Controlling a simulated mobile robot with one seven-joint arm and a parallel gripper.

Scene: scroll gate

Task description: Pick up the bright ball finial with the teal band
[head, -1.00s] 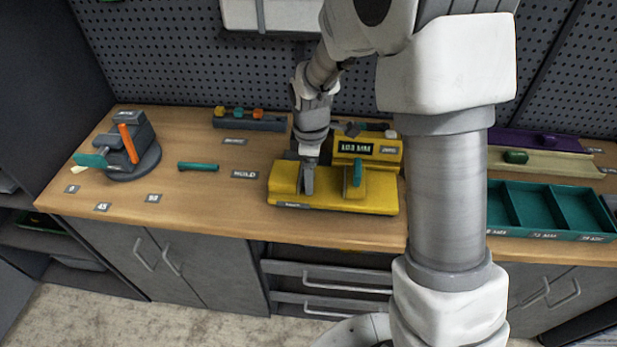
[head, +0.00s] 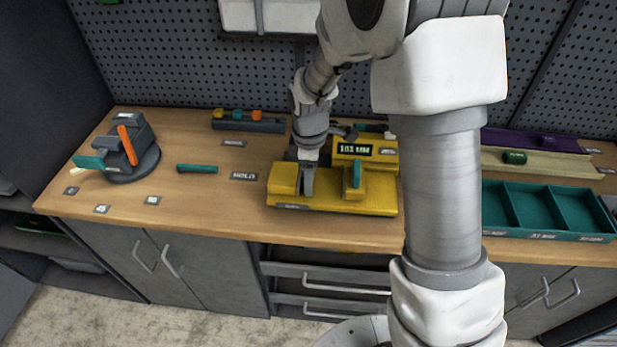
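I cannot make out a bright ball finial with a teal band for certain. Small yellow, teal and orange pieces stand in a grey rack (head: 249,125) at the back of the bench, too small to tell their shapes or bands. My gripper (head: 307,186) points down at the left part of a yellow fixture (head: 345,204) with a display reading about 103 MM. Its fingers are small and partly merge with the fixture, so I cannot tell whether they are open or hold anything. The rack is behind and left of my gripper.
A grey device with an orange lever (head: 127,145) stands at the left. A teal bar (head: 197,168) lies between it and the yellow fixture. A teal compartment tray (head: 487,198) and purple and cream rails (head: 541,163) are at the right. My arm hides part of the bench. The front left is mostly clear.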

